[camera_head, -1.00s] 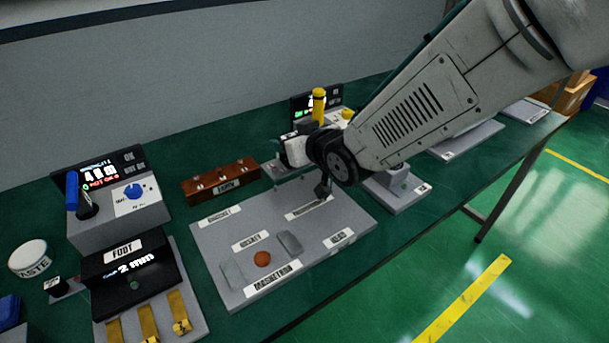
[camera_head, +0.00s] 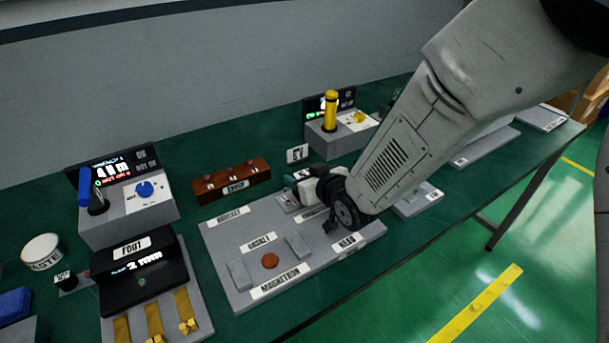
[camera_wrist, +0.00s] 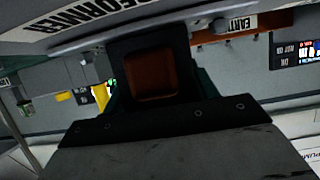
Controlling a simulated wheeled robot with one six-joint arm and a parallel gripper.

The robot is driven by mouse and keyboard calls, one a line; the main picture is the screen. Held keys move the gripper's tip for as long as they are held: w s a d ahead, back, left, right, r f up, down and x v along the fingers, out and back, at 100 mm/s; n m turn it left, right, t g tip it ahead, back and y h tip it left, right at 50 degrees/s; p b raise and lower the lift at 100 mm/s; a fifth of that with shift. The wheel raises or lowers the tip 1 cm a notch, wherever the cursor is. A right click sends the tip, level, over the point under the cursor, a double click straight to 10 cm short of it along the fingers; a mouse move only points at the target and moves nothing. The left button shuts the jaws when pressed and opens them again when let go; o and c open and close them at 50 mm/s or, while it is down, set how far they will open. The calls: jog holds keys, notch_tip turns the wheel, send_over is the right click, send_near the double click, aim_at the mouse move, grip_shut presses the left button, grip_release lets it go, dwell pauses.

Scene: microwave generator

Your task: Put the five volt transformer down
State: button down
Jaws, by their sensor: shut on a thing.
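My gripper (camera_wrist: 155,112) is shut on a dark block with a copper-brown square face, which I take to be the transformer (camera_wrist: 152,77). In the head view my wrist hides most of the gripper and the held block. They are over the back right part of the grey labelled board (camera_head: 222,262). In the wrist view, a label ending in "FORMER" (camera_wrist: 98,14) shows upside down on the board's edge, close to the held block. I cannot tell whether the block touches the board.
A brown block (camera_head: 232,180) stands behind the board. A box with a yellow handle (camera_head: 330,112) is at the back. A meter box with a blue lever (camera_head: 130,195) and a black "FOOT" unit (camera_head: 140,270) stand left. Two grey blocks and a brown disc (camera_head: 270,261) lie on the board.

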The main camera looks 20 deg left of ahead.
jog(key=shift+c, duration=2.2)
grip_release()
jog(key=shift+f, duration=0.1)
